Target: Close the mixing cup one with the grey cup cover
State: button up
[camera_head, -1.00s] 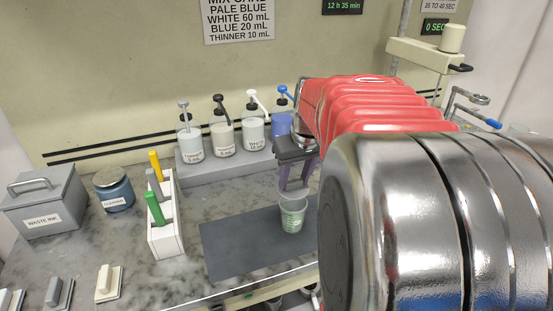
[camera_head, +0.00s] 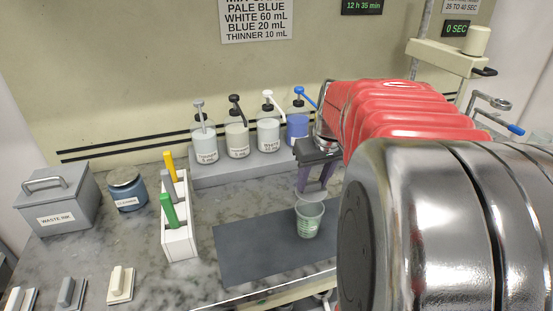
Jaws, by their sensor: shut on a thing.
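A small translucent pale green mixing cup (camera_head: 309,219) with markings stands upright on the dark grey mat. My gripper (camera_head: 314,186) points down just above the cup, its purple fingers shut on a pale see-through piece (camera_head: 309,194). This piece is over the cup's rim; I cannot tell whether it is the grey cup cover or whether it touches the rim. My red and metal arm hides the area right of the cup. No other piece that I can make out as the cover is in view.
The mat (camera_head: 250,255) is otherwise bare where it shows. Several pump bottles (camera_head: 237,140) stand behind on a grey step. A white rack (camera_head: 180,241) with coloured handles, a blue cleaner jar (camera_head: 127,190) and a waste ink box (camera_head: 62,200) are left.

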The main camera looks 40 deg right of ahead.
aim_at(313, 189)
jog(key=shift+f, duration=1.8)
jog(key=shift+f, duration=1)
dwell(0.4)
jog(key=o, duration=1.1)
jog(key=shift+r, duration=3)
jog(key=v, duration=1.3)
jog(key=shift+s+r, duration=0.2)
jog(key=shift+r, duration=0.15)
jog(key=shift+a, duration=0.1)
